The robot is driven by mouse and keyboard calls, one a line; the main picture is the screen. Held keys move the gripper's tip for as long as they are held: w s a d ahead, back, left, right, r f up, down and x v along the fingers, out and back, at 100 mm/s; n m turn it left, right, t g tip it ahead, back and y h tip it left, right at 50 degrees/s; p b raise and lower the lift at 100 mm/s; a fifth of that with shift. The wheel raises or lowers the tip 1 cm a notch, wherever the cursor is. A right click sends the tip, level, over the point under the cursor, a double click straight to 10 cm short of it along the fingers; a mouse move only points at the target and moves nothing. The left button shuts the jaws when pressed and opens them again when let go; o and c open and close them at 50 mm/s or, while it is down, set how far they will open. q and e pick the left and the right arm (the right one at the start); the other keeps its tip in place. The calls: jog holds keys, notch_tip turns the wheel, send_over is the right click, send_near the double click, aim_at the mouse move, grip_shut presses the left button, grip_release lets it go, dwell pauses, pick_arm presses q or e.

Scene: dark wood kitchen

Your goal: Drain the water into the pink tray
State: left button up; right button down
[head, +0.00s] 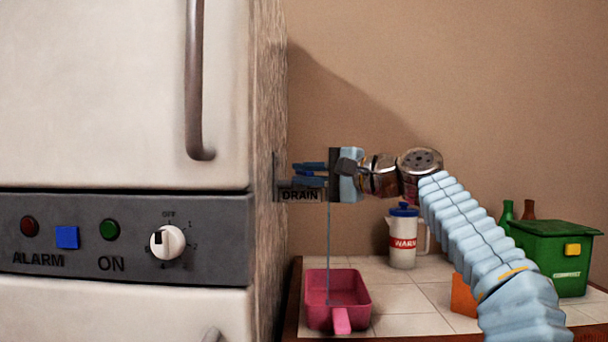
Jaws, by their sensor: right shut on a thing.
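The pink tray (318,314) sits on the tiled counter, just right of the fridge, with its handle toward me. A drain fitting labelled DRAIN (298,196) sticks out from the fridge's right side above the tray. My right gripper (312,174) reaches in from the right and is shut on the drain's blue handle (307,173). A thin stream of water (328,245) falls from the drain into the tray. My left gripper is not in view.
The fridge (120,90) fills the left side, with a control panel of lights and a knob (167,242). A white jug marked WARM (402,245), a green compost bin (552,255), bottles (528,210) and an orange object (463,298) stand on the counter (410,324).

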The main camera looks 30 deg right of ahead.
jog(key=c, duration=1.2)
grip_release()
jog(key=b+v, duration=0.3)
jog(key=v, duration=1)
jog(key=shift+s+d, duration=0.15)
jog(key=shift+s, duration=0.2)
